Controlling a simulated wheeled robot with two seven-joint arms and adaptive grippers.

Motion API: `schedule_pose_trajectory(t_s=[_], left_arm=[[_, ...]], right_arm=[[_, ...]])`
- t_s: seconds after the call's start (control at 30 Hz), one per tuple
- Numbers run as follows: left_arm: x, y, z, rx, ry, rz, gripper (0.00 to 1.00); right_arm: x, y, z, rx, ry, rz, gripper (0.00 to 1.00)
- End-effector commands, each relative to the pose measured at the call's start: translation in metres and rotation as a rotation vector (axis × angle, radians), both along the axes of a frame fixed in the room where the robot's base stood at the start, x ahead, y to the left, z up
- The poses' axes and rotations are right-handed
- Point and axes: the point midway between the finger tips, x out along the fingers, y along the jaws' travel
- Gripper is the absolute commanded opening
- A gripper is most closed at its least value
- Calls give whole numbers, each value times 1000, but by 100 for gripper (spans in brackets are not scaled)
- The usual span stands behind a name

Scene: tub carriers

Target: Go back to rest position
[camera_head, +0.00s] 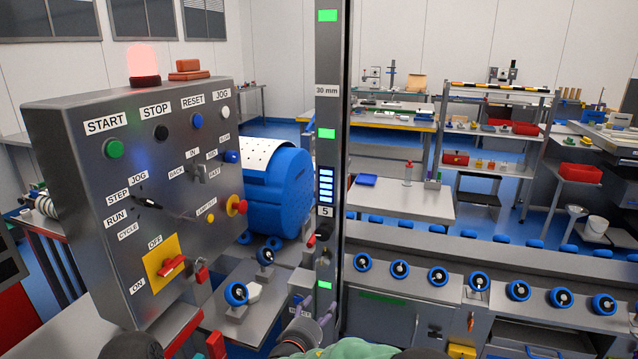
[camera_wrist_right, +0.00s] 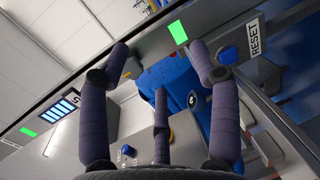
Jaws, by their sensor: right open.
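My right gripper (camera_head: 318,303) shows low in the middle of the head view, close to the grey post (camera_head: 328,150) and in front of the bench with the blue drum. In the right wrist view its purple fingers (camera_wrist_right: 160,68) are spread apart with nothing between them. Behind them are a blue machine body (camera_wrist_right: 175,85), a green lamp (camera_wrist_right: 178,33) and part of a panel marked RESET (camera_wrist_right: 256,50). My left gripper is not in view.
A grey control box (camera_head: 95,210) with buttons and a lit red beacon (camera_head: 142,62) stands close at the left. A blue drum (camera_head: 275,195) is behind it. A row of blue-rimmed knobs (camera_head: 438,276) runs along the right bench. Tables and shelves stand farther back.

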Motion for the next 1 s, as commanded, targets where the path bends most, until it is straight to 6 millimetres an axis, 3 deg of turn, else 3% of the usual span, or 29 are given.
schedule_pose_trajectory(t_s=[0.13, 0.27, 0.37, 0.5, 0.6, 0.73, 0.83, 1.0], left_arm=[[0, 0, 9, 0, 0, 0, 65], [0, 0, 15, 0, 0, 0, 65], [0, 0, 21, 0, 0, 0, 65], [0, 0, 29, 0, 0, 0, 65], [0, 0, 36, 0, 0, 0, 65], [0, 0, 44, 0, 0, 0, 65], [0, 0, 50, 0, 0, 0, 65], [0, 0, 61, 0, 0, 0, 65]], right_arm=[[-23, -42, -81, 40, 294, -75, 63], [-64, -72, -150, 120, 560, -142, 63], [-107, -89, -197, 214, 762, -198, 63], [-181, -99, -249, 415, 1031, -295, 63], [-233, -95, -272, 601, 1183, -374, 63], [-285, -81, -285, 873, 1297, -489, 63], [-310, -70, -287, 1086, 1313, -593, 63], [-329, -68, -287, 1404, 1208, -797, 63]])
